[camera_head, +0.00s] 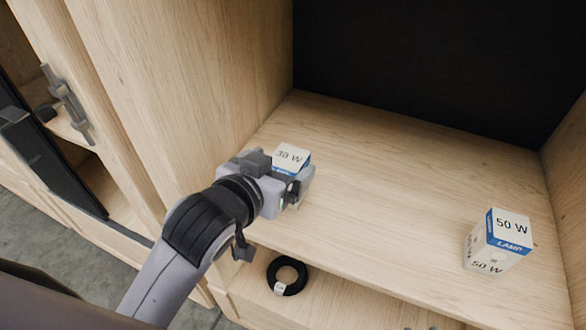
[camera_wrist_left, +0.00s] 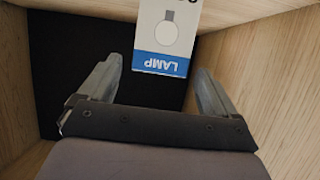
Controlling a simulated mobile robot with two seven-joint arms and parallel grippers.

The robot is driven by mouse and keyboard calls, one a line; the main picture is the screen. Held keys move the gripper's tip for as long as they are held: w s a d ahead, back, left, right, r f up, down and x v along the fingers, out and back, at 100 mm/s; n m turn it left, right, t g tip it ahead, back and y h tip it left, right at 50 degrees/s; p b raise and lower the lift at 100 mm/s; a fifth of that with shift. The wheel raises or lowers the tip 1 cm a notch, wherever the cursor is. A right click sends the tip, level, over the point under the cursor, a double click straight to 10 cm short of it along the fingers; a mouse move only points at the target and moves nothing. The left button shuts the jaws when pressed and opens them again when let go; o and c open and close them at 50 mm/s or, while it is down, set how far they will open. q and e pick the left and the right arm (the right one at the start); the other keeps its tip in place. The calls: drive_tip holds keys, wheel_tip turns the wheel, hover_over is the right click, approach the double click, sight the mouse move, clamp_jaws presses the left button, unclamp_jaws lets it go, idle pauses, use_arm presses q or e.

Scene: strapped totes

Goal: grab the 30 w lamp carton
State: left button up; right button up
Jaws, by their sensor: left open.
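The 30 W lamp carton (camera_head: 291,157) is a small white box with a blue band, standing on the wooden shelf near its left wall. My left gripper (camera_head: 300,186) is in front of it in the head view and hides its lower part. In the left wrist view the carton (camera_wrist_left: 168,28) shows upside down with the word LAMP, ahead of and between the finger tips. The left gripper (camera_wrist_left: 158,82) is open, and no finger is seen closed on the carton. My right gripper is not in view.
A 50 W lamp carton (camera_head: 498,242) stands at the right of the shelf (camera_head: 400,215). A black ring-shaped coil (camera_head: 287,276) with a white tag lies on a lower level. The cabinet's left wall (camera_head: 190,80) is close to my left arm. The shelf's middle is clear.

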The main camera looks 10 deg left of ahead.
sight(293, 158)
use_arm(q)
drive_tip(key=shift+f+x, duration=0.2)
drive_tip(key=shift+x, duration=2.8)
drive_tip(key=shift+s, duration=0.1)
drive_tip(key=c, duration=1.1)
